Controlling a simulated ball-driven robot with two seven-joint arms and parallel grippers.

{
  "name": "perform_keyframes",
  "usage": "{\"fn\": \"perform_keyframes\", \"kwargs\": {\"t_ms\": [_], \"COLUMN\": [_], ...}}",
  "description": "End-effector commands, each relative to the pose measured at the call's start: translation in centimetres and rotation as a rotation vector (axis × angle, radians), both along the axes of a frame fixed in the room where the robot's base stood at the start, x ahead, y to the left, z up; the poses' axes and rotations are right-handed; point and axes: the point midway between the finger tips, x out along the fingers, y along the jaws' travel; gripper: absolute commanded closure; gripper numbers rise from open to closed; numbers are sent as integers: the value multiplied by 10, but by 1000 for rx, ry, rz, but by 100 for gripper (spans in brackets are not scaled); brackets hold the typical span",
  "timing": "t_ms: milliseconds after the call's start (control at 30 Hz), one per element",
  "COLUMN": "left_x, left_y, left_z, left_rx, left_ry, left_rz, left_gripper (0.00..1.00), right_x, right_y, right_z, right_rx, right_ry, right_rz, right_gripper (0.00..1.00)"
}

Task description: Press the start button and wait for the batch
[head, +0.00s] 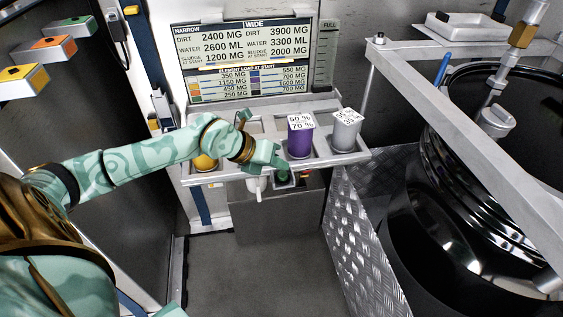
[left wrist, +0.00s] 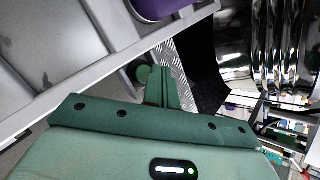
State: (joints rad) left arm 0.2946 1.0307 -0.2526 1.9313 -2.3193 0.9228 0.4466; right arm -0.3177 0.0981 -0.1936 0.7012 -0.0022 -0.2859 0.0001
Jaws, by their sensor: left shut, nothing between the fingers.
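A round green button (head: 284,177) sits on a small dark panel under the front edge of the tray rack. A round green shape, probably the same button (left wrist: 141,74), shows beside my fingers in the left wrist view. My left gripper (head: 279,165) is shut and empty, pointing down just in front of the rack and over the button. In the left wrist view, its closed fingers (left wrist: 162,86) are close to the button. I cannot tell whether they touch it. My right gripper is not in view.
The tray rack (head: 347,158) holds a purple canister (head: 300,137), a white one (head: 345,130) and a yellow one (head: 205,162). A chart board (head: 244,60) stands behind. A large black tank (head: 445,220) and a pale rail (head: 465,130) bound the right. The floor (head: 270,265) below is clear.

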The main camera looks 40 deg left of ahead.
Motion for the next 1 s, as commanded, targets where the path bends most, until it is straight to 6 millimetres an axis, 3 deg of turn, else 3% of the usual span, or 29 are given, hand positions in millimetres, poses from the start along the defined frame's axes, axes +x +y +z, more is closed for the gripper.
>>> {"fn": "perform_keyframes", "kwargs": {"t_ms": [267,733,1000], "left_x": [0,0,0], "left_y": [0,0,0], "left_z": [3,49,49], "left_rx": [0,0,0], "left_ry": [-1,-4,1], "left_rz": [1,-1,-1], "left_gripper": [100,100,100], "right_x": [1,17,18], "right_y": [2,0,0], "right_z": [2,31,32], "right_rx": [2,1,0], "right_ry": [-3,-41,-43], "right_rz": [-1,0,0], "right_gripper": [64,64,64]}}
